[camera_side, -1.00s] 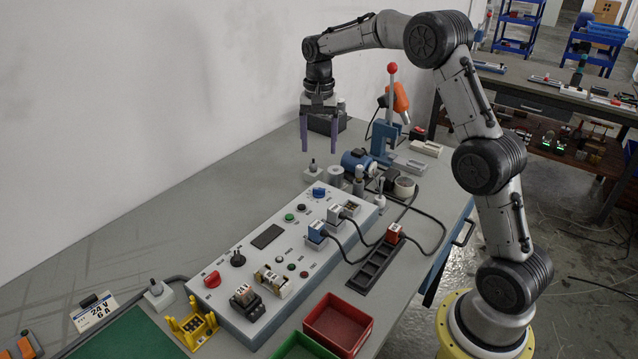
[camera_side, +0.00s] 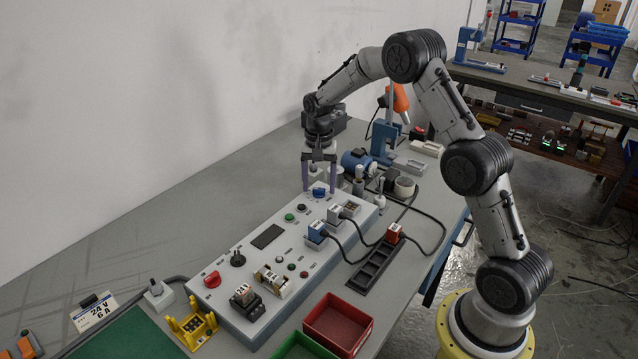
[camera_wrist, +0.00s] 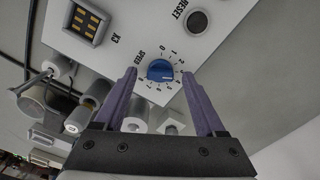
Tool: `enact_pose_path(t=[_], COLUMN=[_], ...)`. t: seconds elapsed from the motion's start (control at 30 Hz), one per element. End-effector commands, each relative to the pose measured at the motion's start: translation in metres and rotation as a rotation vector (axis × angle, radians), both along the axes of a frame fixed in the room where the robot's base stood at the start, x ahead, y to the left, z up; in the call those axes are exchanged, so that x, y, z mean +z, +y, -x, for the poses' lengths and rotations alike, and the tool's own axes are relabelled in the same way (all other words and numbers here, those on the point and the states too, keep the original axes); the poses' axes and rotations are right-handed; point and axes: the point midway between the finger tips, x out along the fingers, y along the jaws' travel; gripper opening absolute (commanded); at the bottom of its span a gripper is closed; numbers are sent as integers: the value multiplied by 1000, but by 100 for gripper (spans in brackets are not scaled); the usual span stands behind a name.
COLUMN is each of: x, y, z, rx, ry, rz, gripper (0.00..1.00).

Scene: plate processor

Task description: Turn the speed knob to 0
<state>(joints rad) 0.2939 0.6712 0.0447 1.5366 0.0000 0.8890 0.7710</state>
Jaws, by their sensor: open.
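The blue speed knob (camera_side: 319,192) sits at the far end of the white control panel (camera_side: 222,284). In the wrist view the knob (camera_wrist: 160,70) is ringed by a printed number scale under the label SPEED. The scale's 0 is on the side toward the RESET button. The knob's exact pointer reading is too small to tell. My gripper (camera_side: 319,188) is over the knob, fingers pointing down. In the wrist view its purple fingers (camera_wrist: 160,73) are open, one on each side of the knob, with a gap on both sides. Their height above the panel is hard to tell.
The black RESET button (camera_wrist: 197,21) and X3 socket (camera_wrist: 86,23) are near the knob. A blue motor (camera_side: 357,162) and small posts stand behind. A red bin (camera_side: 337,325) lies in front.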

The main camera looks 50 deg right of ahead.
Motion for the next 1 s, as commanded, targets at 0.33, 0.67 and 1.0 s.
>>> enact_pose_path(t=[0.33,0.67,1.0], x=[0,0,1], y=[0,0,0], z=[0,0,0], rx=[0,2,106], ry=[0,1,1], rz=[0,0,1], gripper=[28,0,0])
